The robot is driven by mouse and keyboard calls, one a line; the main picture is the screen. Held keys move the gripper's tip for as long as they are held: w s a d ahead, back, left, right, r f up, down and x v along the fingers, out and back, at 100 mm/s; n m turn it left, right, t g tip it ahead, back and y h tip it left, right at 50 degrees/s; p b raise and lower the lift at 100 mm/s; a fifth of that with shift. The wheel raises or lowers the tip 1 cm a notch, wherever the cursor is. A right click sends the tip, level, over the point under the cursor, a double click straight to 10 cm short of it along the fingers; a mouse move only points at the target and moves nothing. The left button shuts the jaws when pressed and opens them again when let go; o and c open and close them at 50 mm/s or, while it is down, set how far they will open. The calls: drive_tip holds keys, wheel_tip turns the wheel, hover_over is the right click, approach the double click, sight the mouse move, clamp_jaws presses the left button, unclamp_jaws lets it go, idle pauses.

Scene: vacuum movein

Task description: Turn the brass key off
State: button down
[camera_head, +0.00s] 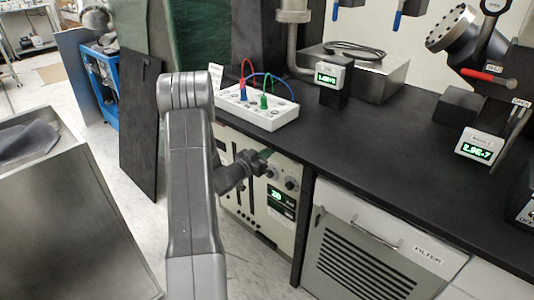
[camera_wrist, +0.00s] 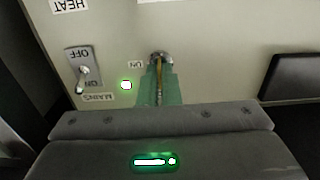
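The brass key (camera_wrist: 158,72) shows in the wrist view as a thin upright brass strip below its round metal lock (camera_wrist: 160,57) on the pale front panel. My gripper (camera_wrist: 161,90) has green fingertips close on both sides of the key. They appear shut on it, though the contact is partly hidden. An upside-down ON label (camera_wrist: 135,64) sits left of the lock, and a green lamp (camera_wrist: 126,85) is lit beside it. In the head view my gripper (camera_head: 265,154) reaches the rack panel under the bench, and the key is hidden there.
A mains toggle switch (camera_wrist: 83,75) stands left of the key, with upside-down ON and OFF labels. Knobs (camera_head: 291,184) and a green display (camera_head: 281,201) lie right of my gripper. The black bench top (camera_head: 340,148) overhangs the panel; a white socket box (camera_head: 258,108) stands on it.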

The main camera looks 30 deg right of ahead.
drive_tip(key=shift+f, duration=0.1)
drive_tip(key=c, duration=1.6)
unclamp_jaws()
drive_tip(key=shift+c, duration=0.2)
drive_tip(key=shift+a, duration=0.1)
drive_tip(key=v, duration=1.3)
drive_tip(key=shift+s+a+p, duration=0.2)
drive_tip(key=shift+a+p, duration=0.15)
drive_tip(key=shift+d, duration=0.1)
drive_tip(key=x, duration=1.3)
drive_tip(key=shift+w+d+b, duration=0.2)
drive_tip(key=shift+d+b, duration=0.15)
drive_tip(key=shift+b, duration=0.05)
drive_tip(key=shift+a, duration=0.1)
